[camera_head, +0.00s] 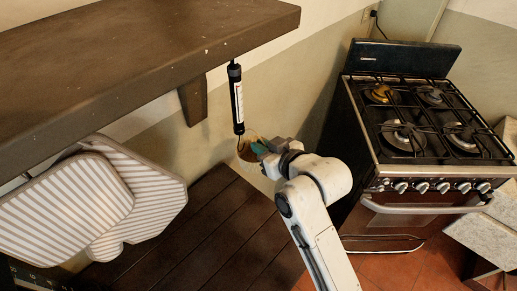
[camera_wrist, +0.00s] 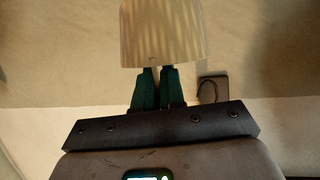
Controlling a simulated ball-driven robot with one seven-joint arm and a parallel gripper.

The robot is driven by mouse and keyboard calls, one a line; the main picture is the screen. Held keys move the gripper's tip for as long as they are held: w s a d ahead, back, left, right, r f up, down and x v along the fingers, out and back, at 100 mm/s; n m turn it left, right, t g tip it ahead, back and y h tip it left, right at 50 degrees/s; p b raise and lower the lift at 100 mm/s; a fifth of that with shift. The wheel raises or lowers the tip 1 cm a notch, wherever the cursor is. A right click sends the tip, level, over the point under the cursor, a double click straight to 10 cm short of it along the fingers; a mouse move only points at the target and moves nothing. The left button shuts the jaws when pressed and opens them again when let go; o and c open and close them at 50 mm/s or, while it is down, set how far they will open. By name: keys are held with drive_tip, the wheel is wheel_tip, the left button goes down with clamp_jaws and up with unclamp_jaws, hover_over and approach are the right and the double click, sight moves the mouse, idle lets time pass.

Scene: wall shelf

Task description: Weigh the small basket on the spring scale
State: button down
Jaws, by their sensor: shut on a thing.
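The spring scale (camera_head: 238,103), a slim black tube with a white face, hangs upright below the shelf's edge. The small basket (camera_head: 248,145) is tan and sits right at the scale's lower end in the head view. I cannot tell whether its handle is on the hook. My gripper (camera_head: 262,149) has teal fingers and reaches the basket from the right. In the wrist view the basket (camera_wrist: 160,35) fills the top middle, pale and striped with shadow. My gripper (camera_wrist: 156,72) is shut on its edge there, the fingers close together.
The thick brown wall shelf (camera_head: 130,70) runs overhead at left, with a bracket (camera_head: 193,100) beneath. Striped cushions (camera_head: 75,205) are at lower left. A dark slatted wooden surface (camera_head: 215,235) lies below, bare in its middle. A gas stove (camera_head: 425,130) stands at right.

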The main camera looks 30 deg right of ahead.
drive_tip(key=shift+w+d, duration=0.2)
drive_tip(key=shift+d, duration=0.45)
drive_tip(key=shift+w+d, duration=0.2)
drive_tip(key=shift+d, duration=0.45)
drive_tip(key=shift+d, duration=0.1)
